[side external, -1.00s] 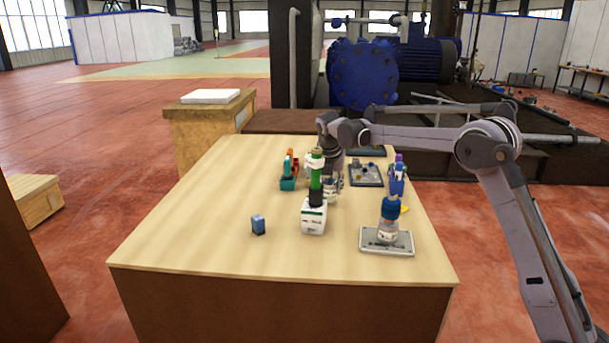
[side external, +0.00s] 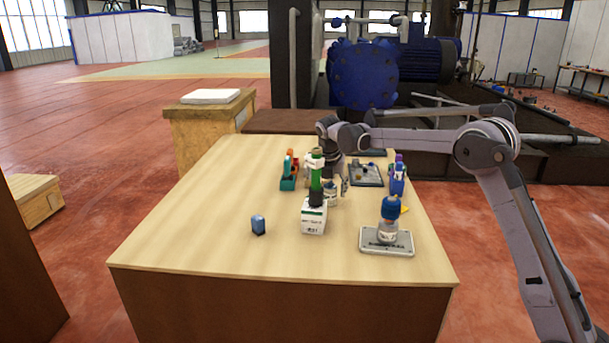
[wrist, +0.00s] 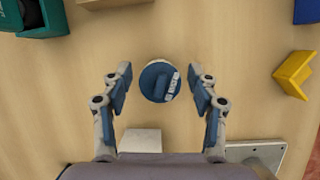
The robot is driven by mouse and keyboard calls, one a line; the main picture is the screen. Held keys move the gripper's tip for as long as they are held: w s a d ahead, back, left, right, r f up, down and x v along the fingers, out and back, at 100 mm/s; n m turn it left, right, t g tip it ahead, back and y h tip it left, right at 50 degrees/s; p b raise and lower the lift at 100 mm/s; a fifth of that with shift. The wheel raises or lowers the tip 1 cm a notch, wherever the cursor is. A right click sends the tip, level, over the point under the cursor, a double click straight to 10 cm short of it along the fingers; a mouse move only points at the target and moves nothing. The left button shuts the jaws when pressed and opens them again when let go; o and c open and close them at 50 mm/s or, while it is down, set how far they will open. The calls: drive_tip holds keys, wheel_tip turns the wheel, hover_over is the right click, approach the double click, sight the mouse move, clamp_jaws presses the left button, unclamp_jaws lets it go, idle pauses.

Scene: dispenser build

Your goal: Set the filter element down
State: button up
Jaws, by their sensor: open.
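The filter element, as I take it, is a short round piece with a blue top and white label marks (wrist: 158,82). It stands on the bare wooden table top (wrist: 185,30). My gripper (wrist: 160,88) is open around it, with one finger on each side and a visible gap to both. In the side external view my gripper (side external: 334,186) points down over the small white, dark-banded piece (side external: 331,198), behind the white box (side external: 313,219). Part of that piece is hidden by the fingers and by the green bottle (side external: 316,180) in front.
A teal holder (side external: 288,184) is left of my gripper. A yellow bracket (wrist: 293,73) lies to the right in the wrist view. The table's left side is clear.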

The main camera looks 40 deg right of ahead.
sight(330, 182)
drive_tip(key=v, duration=0.5)
drive_tip(key=shift+r, duration=0.35)
wheel_tip(330, 182, up, 6)
drive_tip(key=s+a+r+m+t+y, duration=0.1)
drive_tip(key=s+a+m, duration=0.3)
drive_tip(key=s+m, duration=0.3)
drive_tip(key=s+a+m+t+y, duration=0.1)
drive_tip(key=s+a+m, duration=0.45)
drive_tip(key=s, duration=0.25)
drive_tip(key=s+a+f+m+t, duration=0.1)
drive_tip(key=s+a+f+m, duration=0.1)
drive_tip(key=s+f+m, duration=0.3)
drive_tip(key=s+a+f+m+t+y, duration=0.1)
drive_tip(key=s+a+f+m, duration=0.2)
drive_tip(key=s+f+m, duration=0.2)
drive_tip(key=s+m, duration=0.3)
drive_tip(key=s, duration=0.3)
drive_tip(key=shift+s+f+y, duration=0.25)
drive_tip(key=shift+f+y, duration=0.05)
drive_tip(key=shift+a, duration=0.1)
